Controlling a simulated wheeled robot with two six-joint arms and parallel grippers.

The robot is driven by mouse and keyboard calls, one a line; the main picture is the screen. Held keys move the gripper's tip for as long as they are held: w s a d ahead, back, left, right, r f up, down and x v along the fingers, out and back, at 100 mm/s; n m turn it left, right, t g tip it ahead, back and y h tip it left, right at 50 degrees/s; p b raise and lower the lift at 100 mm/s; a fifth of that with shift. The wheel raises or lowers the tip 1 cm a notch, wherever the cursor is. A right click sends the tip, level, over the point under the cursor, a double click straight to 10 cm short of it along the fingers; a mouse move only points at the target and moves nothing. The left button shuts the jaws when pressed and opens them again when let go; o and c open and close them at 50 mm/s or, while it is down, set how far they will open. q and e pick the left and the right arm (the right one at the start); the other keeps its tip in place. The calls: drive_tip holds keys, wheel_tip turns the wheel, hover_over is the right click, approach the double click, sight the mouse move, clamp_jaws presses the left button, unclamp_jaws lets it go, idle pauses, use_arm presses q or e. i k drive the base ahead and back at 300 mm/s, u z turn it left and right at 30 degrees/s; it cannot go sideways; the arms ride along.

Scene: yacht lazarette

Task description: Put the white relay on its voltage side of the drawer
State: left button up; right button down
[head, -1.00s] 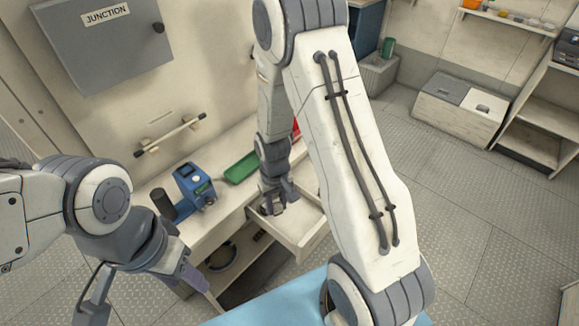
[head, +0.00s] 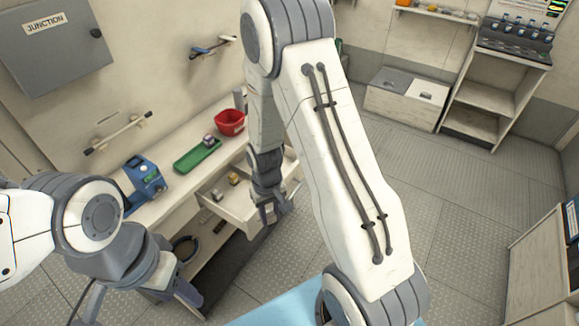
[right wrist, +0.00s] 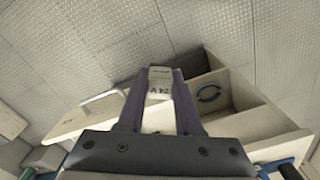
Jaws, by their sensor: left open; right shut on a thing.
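My right gripper (head: 274,212) is shut on the white relay (right wrist: 160,84), seen between the fingertips in the right wrist view with "24 V" on its face, upside down. In the head view the relay cannot be made out. The open drawer (head: 215,216) is below the bench top; my right gripper is at its right front part. Whether the relay is above the floor of the drawer or past its edge, I cannot tell. My left gripper (head: 137,308) is open and empty, low at the left.
On the bench stand a blue device (head: 145,178), a green tray (head: 187,162) with a small block on it, and a red bin (head: 230,123). A dark coil (head: 184,250) lies on the shelf under the drawer. The floor at the right is clear.

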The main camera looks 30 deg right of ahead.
sight(285, 164)
drive_tip(key=z, duration=2.15)
drive_tip(key=i, duration=1.85)
drive_tip(key=u, duration=3.05)
